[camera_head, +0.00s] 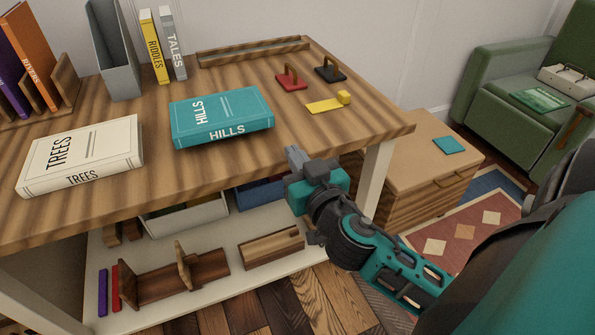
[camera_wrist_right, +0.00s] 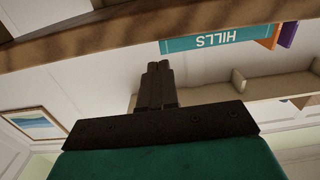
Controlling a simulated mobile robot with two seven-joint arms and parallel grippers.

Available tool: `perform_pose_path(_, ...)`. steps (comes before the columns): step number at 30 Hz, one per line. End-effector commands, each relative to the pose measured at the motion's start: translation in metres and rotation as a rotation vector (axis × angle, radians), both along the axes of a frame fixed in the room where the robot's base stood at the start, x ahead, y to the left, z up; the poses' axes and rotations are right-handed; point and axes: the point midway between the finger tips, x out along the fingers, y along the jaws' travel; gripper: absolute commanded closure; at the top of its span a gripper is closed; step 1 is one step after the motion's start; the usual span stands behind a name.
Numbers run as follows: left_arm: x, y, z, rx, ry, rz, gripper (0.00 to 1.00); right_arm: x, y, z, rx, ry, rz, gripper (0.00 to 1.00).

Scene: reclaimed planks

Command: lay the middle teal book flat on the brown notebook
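The teal book HILLS (camera_head: 221,112) lies flat on the wooden tabletop, its spine facing the front edge. Its spine also shows in the right wrist view (camera_wrist_right: 212,41). I cannot make out a brown notebook in either view, nor whether anything lies under the teal book. My right gripper (camera_head: 296,154) is at the table's front edge, to the right of and nearer than the book, apart from it. In the right wrist view its two fingers (camera_wrist_right: 158,72) are together with nothing between them. My left gripper is not in view.
A cream book TREES (camera_head: 82,152) lies left of the teal book. Yellow (camera_head: 154,47) and grey (camera_head: 173,44) books stand behind, beside a grey holder (camera_head: 115,52). Red (camera_head: 291,83), black (camera_head: 330,74) and yellow (camera_head: 325,106) small items lie to the right. A shelf (camera_head: 215,300) is below.

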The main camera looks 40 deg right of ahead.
Motion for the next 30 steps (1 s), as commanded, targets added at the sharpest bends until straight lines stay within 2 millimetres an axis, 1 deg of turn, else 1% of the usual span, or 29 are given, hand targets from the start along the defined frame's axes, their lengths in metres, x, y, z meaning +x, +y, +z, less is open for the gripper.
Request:
perform_pose_path(1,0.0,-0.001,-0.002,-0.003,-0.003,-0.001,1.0,0.001,-0.001,0.001,0.001,-0.017,-0.004,1.0)
perform_pose_path(5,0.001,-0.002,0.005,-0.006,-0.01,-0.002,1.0,0.006,-0.003,0.006,0.004,-0.029,-0.007,1.0)
perform_pose_path(8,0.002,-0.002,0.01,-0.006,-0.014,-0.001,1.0,0.016,-0.005,0.007,0.002,-0.028,-0.007,1.0)
perform_pose_path(12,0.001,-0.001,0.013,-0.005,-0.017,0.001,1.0,0.034,-0.01,0.007,0.003,-0.027,-0.008,1.0)
perform_pose_path(19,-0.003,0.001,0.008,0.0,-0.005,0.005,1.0,0.059,-0.016,0.006,0.003,-0.025,-0.007,1.0)
perform_pose_path(24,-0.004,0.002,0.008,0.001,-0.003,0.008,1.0,0.067,-0.018,0.004,0.004,-0.025,-0.007,1.0)
perform_pose_path(30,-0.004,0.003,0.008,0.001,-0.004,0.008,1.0,0.069,-0.018,0.004,0.005,-0.024,-0.007,1.0)
